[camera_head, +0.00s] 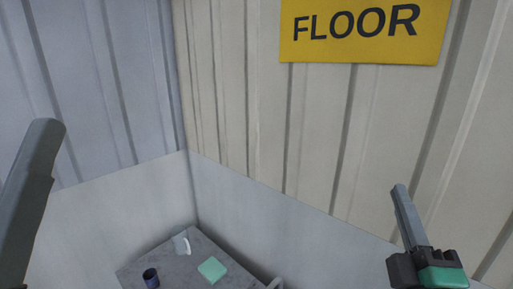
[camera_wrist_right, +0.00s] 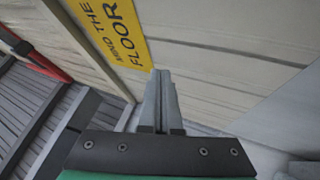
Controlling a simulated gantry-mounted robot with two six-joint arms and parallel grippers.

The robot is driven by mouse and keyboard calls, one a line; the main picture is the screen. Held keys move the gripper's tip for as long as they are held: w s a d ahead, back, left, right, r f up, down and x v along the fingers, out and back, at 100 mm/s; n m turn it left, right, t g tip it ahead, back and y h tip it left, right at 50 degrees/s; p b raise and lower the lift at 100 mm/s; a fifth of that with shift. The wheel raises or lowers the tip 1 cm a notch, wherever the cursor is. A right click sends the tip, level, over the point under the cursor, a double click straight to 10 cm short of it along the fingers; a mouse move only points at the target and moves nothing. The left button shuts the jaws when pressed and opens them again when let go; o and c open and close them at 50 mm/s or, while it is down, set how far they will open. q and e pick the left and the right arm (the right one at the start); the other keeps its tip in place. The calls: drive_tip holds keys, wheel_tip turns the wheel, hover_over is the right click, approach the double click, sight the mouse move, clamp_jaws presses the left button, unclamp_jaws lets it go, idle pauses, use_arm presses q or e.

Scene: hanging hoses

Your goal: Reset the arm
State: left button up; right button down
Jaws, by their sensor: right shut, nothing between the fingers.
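My right gripper (camera_head: 400,190) shows at the lower right of the head view, pointing up in front of the corrugated wall. Its grey fingers are together and hold nothing. In the right wrist view the two fingers (camera_wrist_right: 162,75) lie side by side with only a thin line between them. A grey finger-like part of my left gripper (camera_head: 45,130) stands at the left edge of the head view. The rest of it is cut off, so its opening does not show.
A yellow "FLOOR" sign (camera_head: 365,32) hangs on the wall. Below, a grey table (camera_head: 180,268) bears a dark blue cup (camera_head: 151,278), a pale green block (camera_head: 212,269) and a whitish item (camera_head: 182,243). A red bar (camera_wrist_right: 35,55) shows in the right wrist view. Space around both grippers looks clear.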

drive_tip(key=s+a+r+m+t+y, duration=0.2)
drive_tip(key=s+r+m+y, duration=0.1)
drive_tip(key=s+r+m, duration=0.3)
drive_tip(key=s+a+r+m+t+y, duration=0.3)
drive_tip(key=s+r+m, duration=0.4)
drive_tip(key=r+m, duration=0.1)
drive_tip(key=shift+a+r+m, duration=0.2)
drive_tip(key=shift+r+m, duration=0.2)
drive_tip(key=shift+r, duration=0.2)
drive_tip(key=shift+s, duration=0.1)
